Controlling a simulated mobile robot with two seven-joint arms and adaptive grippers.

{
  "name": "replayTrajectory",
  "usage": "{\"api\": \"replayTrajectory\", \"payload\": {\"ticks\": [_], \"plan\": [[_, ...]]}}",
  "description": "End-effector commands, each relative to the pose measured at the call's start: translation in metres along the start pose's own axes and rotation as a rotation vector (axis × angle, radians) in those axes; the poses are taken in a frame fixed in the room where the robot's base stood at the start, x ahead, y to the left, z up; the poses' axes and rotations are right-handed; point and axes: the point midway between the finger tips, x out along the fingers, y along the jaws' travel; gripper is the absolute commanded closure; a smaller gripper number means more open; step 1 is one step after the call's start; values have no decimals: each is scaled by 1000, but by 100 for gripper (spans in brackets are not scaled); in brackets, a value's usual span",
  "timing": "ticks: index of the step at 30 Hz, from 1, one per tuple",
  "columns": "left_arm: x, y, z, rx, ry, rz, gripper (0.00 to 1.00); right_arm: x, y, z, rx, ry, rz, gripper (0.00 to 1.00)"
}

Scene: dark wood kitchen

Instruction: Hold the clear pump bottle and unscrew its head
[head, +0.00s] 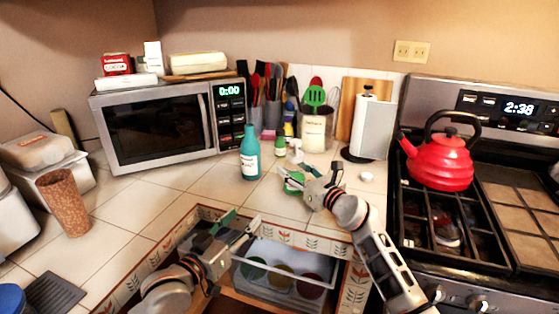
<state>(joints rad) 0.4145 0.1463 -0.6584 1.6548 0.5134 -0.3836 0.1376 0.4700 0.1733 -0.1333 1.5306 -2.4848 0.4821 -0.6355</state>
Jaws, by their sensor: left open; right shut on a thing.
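The clear pump bottle (296,157) stands on the tiled counter near the middle of the head view, with its pale pump head on top. My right gripper (297,178) reaches it from the right and is shut around its body, low down. The fingers hide much of the body. My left gripper (240,226) is open and empty, lower and to the left, over the front edge of the counter and apart from the bottle.
A teal bottle (250,154) stands just left of the pump bottle. A small white round piece (367,177) lies to the right. Behind are utensils and a white canister (313,132). An open drawer (282,270) lies below; the stove with a red kettle (438,165) is right.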

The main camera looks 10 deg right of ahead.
Motion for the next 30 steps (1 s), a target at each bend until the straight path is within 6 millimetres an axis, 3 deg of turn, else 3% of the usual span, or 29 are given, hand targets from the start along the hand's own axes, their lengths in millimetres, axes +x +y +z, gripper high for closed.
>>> {"api": "replayTrajectory", "payload": {"ticks": [1,3,10,15,21,30], "plan": [[13,4,-21,15,16,23,53,0,0,2,-1,-3,0,82],[27,10,-43,26,27,55,53,0,0,2,-1,-3,0,82],[73,36,-91,60,4,157,53,0,0,2,-1,-3,0,82],[105,52,-104,90,-68,219,53,0,0,2,-1,-2,0,82],[131,54,-110,124,-160,252,53,0,0,2,-1,-2,0,82],[146,48,-116,144,-215,256,53,0,0,1,-1,-2,0,82]]}}
